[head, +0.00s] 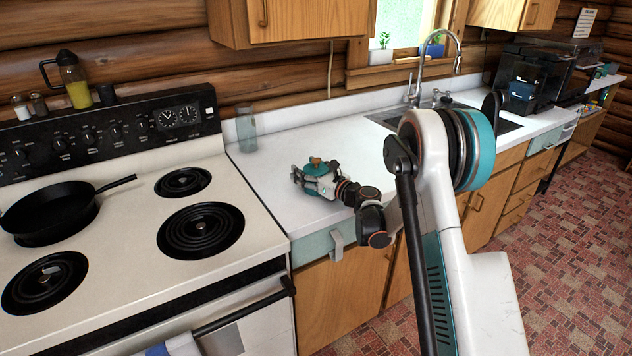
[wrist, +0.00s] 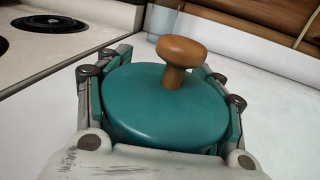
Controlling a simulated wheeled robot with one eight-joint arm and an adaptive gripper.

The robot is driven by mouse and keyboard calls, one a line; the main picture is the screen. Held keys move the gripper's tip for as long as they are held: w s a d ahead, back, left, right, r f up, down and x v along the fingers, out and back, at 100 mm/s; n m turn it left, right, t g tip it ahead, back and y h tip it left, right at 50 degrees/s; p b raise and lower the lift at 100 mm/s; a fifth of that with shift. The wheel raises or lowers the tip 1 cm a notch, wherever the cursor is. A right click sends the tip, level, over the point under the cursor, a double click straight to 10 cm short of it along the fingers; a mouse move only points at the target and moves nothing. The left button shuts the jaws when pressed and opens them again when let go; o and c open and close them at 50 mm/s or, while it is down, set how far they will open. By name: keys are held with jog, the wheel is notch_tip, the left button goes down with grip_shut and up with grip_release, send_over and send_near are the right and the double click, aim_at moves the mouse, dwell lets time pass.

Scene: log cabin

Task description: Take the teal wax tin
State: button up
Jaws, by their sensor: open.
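The teal wax tin (wrist: 150,105) has a round teal lid with a brown wooden knob. It stands on the white counter, between the fingers of my gripper (wrist: 165,100) in the wrist view. The fingers are open along both sides of it; I cannot tell whether they touch it. In the head view my gripper (head: 318,178) is low over the counter, right of the stove, and hides most of the tin (head: 316,161); mainly the knob area shows.
A clear glass jar (head: 246,130) stands behind my gripper near the wall. The stove (head: 120,245) with a black pan (head: 48,212) is at the left. The sink and faucet (head: 414,92) are at the back right. The counter (head: 285,220) around my gripper is mostly clear.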

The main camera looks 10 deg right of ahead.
grip_shut()
dwell(0.5)
